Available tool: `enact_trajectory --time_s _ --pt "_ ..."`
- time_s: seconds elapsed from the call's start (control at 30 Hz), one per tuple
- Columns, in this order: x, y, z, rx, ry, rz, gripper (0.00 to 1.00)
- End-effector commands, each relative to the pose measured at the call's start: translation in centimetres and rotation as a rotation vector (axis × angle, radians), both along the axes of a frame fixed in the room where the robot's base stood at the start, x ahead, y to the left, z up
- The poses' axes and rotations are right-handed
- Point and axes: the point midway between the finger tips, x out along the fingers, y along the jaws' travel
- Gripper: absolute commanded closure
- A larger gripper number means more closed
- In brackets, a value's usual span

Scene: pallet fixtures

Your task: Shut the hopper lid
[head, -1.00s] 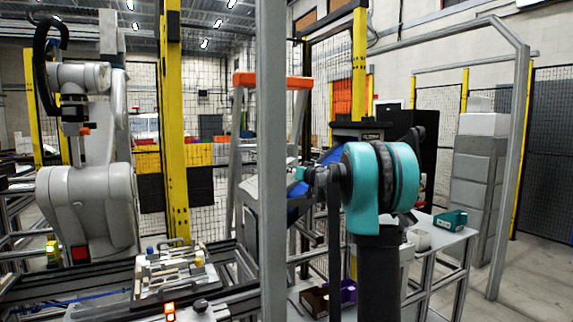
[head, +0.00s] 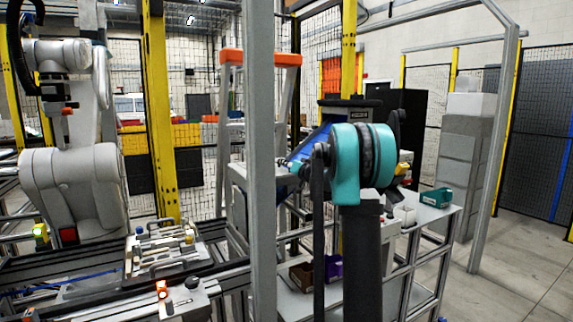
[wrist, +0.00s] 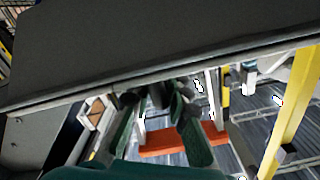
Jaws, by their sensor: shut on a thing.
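In the wrist view a large dark grey panel (wrist: 170,40), which looks like the hopper lid, fills the top of the picture. Its long edge slants across the view. The dark fingers of my gripper (wrist: 158,95) meet at this edge and appear shut on it. Their exact contact is in shadow. In the head view my gripper (head: 296,166) is small, at the left of my teal wrist, beside a grey box-like body (head: 237,187) that may be the hopper. The post and my arm hide much of it, and the lid's angle cannot be told there.
A grey upright post (head: 262,200) stands close in front. A bench (head: 437,212) with a teal bin (head: 436,198) is right of my arm. A large robot arm (head: 75,190) and a fixture tray (head: 160,250) are at left. Floor at far right is clear.

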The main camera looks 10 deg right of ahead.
Motion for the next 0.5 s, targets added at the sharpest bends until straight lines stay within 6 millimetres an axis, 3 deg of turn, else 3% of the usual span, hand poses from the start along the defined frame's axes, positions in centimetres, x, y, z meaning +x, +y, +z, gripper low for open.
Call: enact_trajectory --time_s 0.17,0.2,0.33,0.5 --pt "-0.18 0.57 -0.21 -0.002 0.001 0.010 1.00" --pt "-0.18 0.57 -0.21 -0.002 0.001 0.010 0.83" --pt "-0.14 0.50 -0.19 -0.002 0.001 0.009 0.68" --pt "-0.09 0.27 -0.13 -0.002 0.000 0.005 0.68"
